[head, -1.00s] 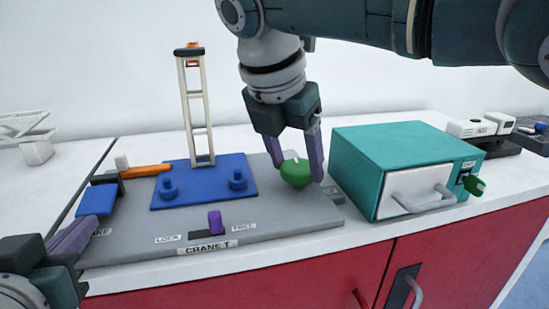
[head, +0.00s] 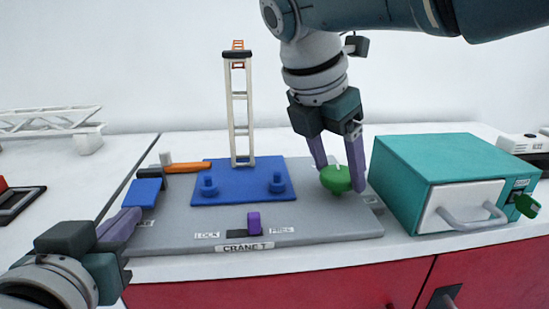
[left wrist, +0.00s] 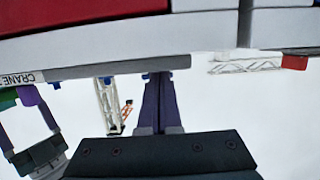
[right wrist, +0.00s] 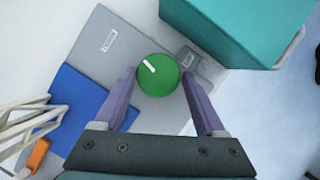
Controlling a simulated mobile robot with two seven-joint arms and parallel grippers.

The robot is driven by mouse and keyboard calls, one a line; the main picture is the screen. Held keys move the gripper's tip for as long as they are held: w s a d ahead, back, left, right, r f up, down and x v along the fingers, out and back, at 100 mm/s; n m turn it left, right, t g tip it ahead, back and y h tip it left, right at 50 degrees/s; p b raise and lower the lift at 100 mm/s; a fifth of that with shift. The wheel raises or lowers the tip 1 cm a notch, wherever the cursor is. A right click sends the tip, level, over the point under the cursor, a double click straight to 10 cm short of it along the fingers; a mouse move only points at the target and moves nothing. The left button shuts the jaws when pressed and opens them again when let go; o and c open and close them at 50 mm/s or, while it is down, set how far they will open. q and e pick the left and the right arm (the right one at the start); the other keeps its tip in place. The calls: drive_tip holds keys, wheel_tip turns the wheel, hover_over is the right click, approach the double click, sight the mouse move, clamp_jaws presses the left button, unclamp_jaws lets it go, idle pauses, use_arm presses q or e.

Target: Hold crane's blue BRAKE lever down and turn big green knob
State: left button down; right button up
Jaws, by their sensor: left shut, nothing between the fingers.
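The blue lever (head: 143,192) is at the left of the grey crane panel (head: 320,229). My left gripper (head: 134,213) is shut and empty, with its purple fingertips at or just below the lever's near edge; I cannot tell whether they touch. The green knob (head: 335,180) is at the panel's right. My right gripper (head: 338,172) is open, with one finger on each side of the knob. In the right wrist view the knob (right wrist: 158,75) lies between the fingertips, its white mark pointing up and left, with small gaps visible. The lever's label is hidden.
A blue plate (head: 240,191) carries a white crane tower (head: 240,115) and pegs. A purple slider (head: 254,223) sits between LOCK and FREE labels. A teal box (head: 440,165) with a handle stands close right of the knob. An orange bar (head: 188,167) lies behind the lever.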

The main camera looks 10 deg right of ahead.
drive_tip(key=o, duration=0.4)
drive_tip(key=shift+s, duration=0.15)
drive_tip(key=shift+a+r, duration=0.3)
drive_tip(key=shift+r, duration=0.3)
drive_tip(key=v, duration=1)
drive_tip(key=shift+s+r, duration=0.2)
